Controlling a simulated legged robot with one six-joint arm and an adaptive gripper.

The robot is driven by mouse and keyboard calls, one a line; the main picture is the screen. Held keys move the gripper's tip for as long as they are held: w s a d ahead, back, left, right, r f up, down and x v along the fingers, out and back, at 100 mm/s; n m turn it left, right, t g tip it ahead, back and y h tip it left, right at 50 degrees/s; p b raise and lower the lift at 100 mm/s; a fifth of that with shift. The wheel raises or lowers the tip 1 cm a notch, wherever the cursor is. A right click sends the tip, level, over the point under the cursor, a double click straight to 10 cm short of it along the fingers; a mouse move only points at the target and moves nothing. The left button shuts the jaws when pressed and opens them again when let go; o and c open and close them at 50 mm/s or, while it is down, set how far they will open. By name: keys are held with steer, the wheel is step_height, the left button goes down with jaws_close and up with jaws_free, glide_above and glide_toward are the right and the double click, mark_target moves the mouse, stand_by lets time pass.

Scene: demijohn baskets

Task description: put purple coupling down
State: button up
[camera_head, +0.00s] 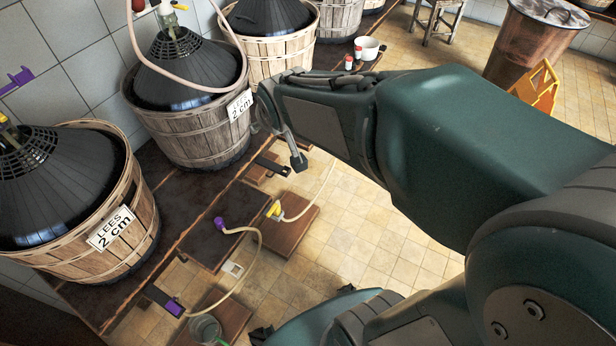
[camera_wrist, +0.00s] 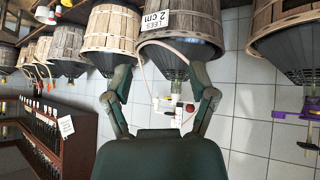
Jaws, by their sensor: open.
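The purple coupling (camera_head: 220,224) lies on a dark wooden board (camera_head: 200,245) in the head view, at one end of a pale hose. A yellow coupling (camera_head: 275,210) is on a pale hose to its right, over a brown wooden step. My gripper (camera_head: 284,130) is above and to the right of the purple coupling, apart from it. In the wrist view my gripper (camera_wrist: 160,82) has its two fingers spread, with nothing held between them. A demijohn neck with white fittings (camera_wrist: 175,103) shows behind the fingers. I cannot make out the purple coupling there.
Basketed demijohns (camera_head: 185,115) stand along the tiled wall, some labelled "LEES 2 cm". A purple-padded bracket (camera_head: 165,300) sticks out from the bench's front edge. A yellow floor sign (camera_head: 538,88) and a copper drum (camera_head: 525,45) stand at the upper right. Tiled floor (camera_head: 350,225) is partly clear.

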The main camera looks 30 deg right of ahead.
steer(key=s+r+m+g, duration=0.1)
steer(key=s+r+g, duration=0.1)
steer(key=s, duration=1.6)
steer(key=shift+a+r+g, duration=0.25)
steer(key=shift+r+g, duration=0.05)
